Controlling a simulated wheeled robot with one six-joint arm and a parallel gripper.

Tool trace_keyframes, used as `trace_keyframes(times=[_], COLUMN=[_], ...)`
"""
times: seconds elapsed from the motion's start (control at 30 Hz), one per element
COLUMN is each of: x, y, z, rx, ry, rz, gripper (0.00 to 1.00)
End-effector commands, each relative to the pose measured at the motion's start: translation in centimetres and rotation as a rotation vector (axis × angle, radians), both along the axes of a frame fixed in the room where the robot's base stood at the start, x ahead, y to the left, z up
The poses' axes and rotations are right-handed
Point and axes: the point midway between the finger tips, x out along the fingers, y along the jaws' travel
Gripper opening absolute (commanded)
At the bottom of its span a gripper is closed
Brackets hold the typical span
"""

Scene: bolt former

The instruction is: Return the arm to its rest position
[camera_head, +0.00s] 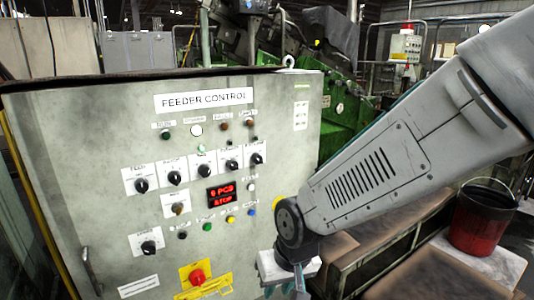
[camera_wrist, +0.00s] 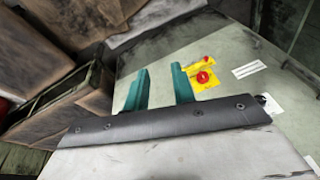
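My arm reaches in from the right of the head view, in front of the cabinet marked FEEDER CONTROL (camera_head: 105,125). My gripper (camera_head: 286,292) hangs at the bottom of that view, by the cabinet's lower right, and is partly cut off by the frame edge. In the wrist view my gripper (camera_wrist: 158,88) shows two teal fingers standing apart, with nothing between them. The red emergency stop button (camera_head: 197,276) on its yellow plate is left of the gripper. It also shows in the wrist view (camera_wrist: 203,77), beyond the right finger.
Brown-topped boxes (camera_head: 362,240) stand right of the gripper, below the arm. A dark and red bucket (camera_head: 478,225) stands at the far right. Green machinery (camera_head: 345,130) is behind.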

Motion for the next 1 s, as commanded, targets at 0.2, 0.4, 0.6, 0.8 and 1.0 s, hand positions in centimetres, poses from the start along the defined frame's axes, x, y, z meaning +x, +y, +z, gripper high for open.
trace_keyframes(times=[0.2, 0.4, 0.6, 0.8, 1.0], x=[-6.0, -12.0, -15.1, -15.6, -15.6], y=[-11.1, -18.6, -22.7, -24.1, -24.3], z=[6.2, 10.5, 13.1, 14.6, 14.6], rx=[-0.126, -0.178, -0.165, -0.143, -0.143], ry=[0.16, 0.235, 0.159, 0.083, 0.085], rz=[-0.011, -0.089, -0.231, -0.322, -0.331], gripper=[0.25, 0.25, 0.25, 0.25, 0.25])
